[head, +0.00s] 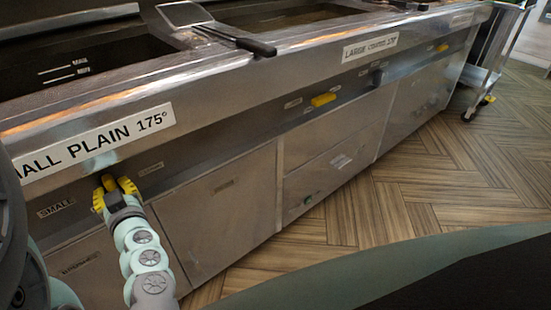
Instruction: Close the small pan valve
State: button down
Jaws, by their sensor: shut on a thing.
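The small pan valve (108,182) is on the fryer's front panel, below the "SMALL PLAIN 175°" sign and beside a label reading "SMALL". My gripper (115,188) is at the valve, shut on its handle. Yellow and dark parts crowd together there, and the gripper covers most of the handle. I cannot tell which way the handle is turned.
Another yellow handle (323,99) and a dark knob (376,77) are farther right on the panel, with one more yellow handle (441,48) beyond. A basket handle (250,46) overhangs the fryer top. A wheeled trolley (492,60) stands at far right. Wooden floor (400,200) is open in front.

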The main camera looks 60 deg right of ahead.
jog(key=n+b, duration=0.1)
jog(key=n, duration=0.2)
jog(key=n+b, duration=0.1)
jog(key=shift+w+a+f+b, duration=0.1)
jog(key=shift+a+f+b, duration=0.2)
jog(key=shift+a+f, duration=0.05)
jog(key=n+b, duration=0.1)
jog(key=n, duration=0.1)
jog(key=n+b, duration=0.1)
jog(key=n, duration=0.1)
jog(key=shift+w+a+f+n+b, duration=0.1)
jog(key=shift+a+f+n+b, duration=0.1)
jog(key=shift+n+b, duration=0.2)
jog(key=n+b, duration=0.1)
jog(key=n, duration=0.1)
jog(key=n+b, duration=0.1)
jog(key=n, duration=0.1)
jog(key=shift+a+f+n, duration=0.15)
jog(key=shift+f+n, duration=0.05)
jog(key=shift+n, duration=0.1)
jog(key=shift+f+n+b, duration=0.15)
jog(key=shift+n+b, duration=0.85)
jog(key=shift+n, duration=1.2)
jog(key=c, duration=0.8)
grip_release()
jog(key=shift+w, duration=0.1)
